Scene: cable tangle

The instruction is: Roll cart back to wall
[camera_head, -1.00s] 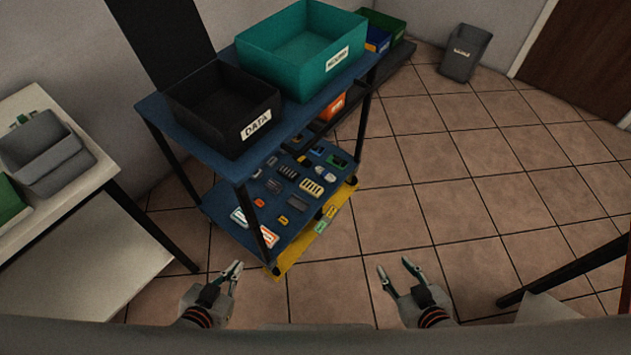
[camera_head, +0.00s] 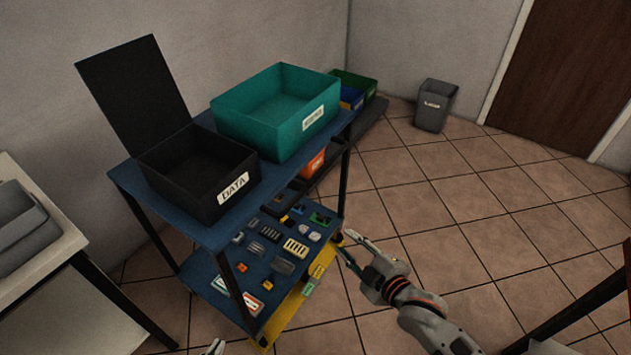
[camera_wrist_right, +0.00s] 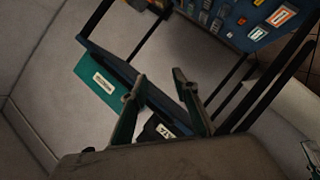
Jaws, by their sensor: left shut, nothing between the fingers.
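The cart (camera_head: 130,186) has a blue upper shelf, a blue lower shelf and black legs, and stands near the back wall. A black DATA bin (camera_head: 205,180) and a teal bin (camera_head: 265,122) sit on its upper shelf. Several small parts lie on its lower shelf. My right gripper (camera_head: 347,247) is open and empty, just right of the cart's right side; I cannot tell if it touches. In the right wrist view the open fingers (camera_wrist_right: 159,77) overlap the cart's blue shelf edge (camera_wrist_right: 108,58). My left gripper (camera_head: 215,347) is shut, only its tip showing at the bottom edge.
A yellow strip (camera_head: 287,318) lies along the cart's lower front. A white table (camera_head: 60,250) stands at the left. A low dark platform (camera_head: 368,122) with bins is behind the cart. A grey waste bin (camera_head: 434,106) stands by the wall. Tiled floor (camera_head: 480,220) at right is clear.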

